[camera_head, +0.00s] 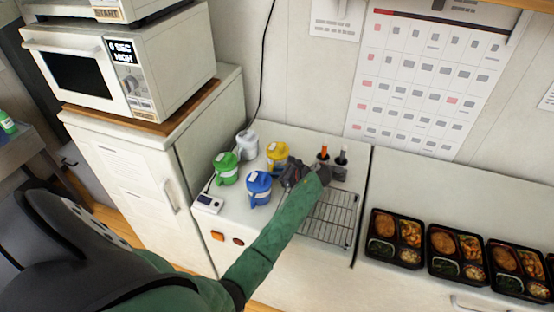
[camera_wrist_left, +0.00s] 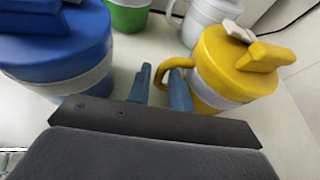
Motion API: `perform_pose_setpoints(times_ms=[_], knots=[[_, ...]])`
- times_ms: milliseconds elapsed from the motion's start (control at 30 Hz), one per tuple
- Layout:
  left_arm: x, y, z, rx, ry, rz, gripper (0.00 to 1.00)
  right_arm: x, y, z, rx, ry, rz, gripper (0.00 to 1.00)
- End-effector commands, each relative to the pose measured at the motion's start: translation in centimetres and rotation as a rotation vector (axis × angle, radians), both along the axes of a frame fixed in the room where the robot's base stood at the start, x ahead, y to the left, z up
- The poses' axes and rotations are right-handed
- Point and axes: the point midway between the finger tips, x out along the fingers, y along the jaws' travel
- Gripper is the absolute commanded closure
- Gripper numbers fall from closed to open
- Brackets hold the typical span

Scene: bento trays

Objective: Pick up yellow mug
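The yellow mug (camera_head: 277,152) stands upright with its lid on, on the white counter among several other mugs. In the left wrist view the yellow mug (camera_wrist_left: 238,68) is at the right, its handle pointing left toward my fingers. My left gripper (camera_head: 290,176) is just in front of and to the right of the yellow mug in the head view. In the wrist view my left gripper (camera_wrist_left: 159,82) has its two blue-grey fingertips apart. The handle's outer edge shows in the gap, and the right fingertip overlaps the handle. I cannot tell whether they touch. My right gripper is not in view.
A blue mug (camera_head: 258,188) stands close on the left, with a green mug (camera_head: 226,168) and a white mug (camera_head: 246,145) behind. A wire rack (camera_head: 330,217) and two dark holders (camera_head: 339,168) are on the right. Bento trays (camera_head: 396,238) lie further right.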

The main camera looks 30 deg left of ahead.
Motion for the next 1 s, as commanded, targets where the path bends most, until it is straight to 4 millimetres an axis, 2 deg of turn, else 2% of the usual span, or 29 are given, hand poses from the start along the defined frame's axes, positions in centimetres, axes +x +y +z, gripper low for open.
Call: perform_pose_setpoints(times_ms=[200, 300, 767, 1000], knots=[[0.0, 0.0, -0.1, 0.000, 0.000, 0.000, 0.81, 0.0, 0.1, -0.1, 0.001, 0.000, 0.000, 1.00], [0.0, 0.0, 0.0, 0.000, 0.000, 0.000, 1.00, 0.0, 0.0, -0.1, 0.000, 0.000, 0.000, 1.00], [0.1, 0.0, 0.2, 0.001, -0.003, 0.000, 1.00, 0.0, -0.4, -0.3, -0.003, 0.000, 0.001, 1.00], [0.1, 0.0, 2.3, 0.002, -0.008, 0.000, 1.00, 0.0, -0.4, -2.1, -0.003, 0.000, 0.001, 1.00]])
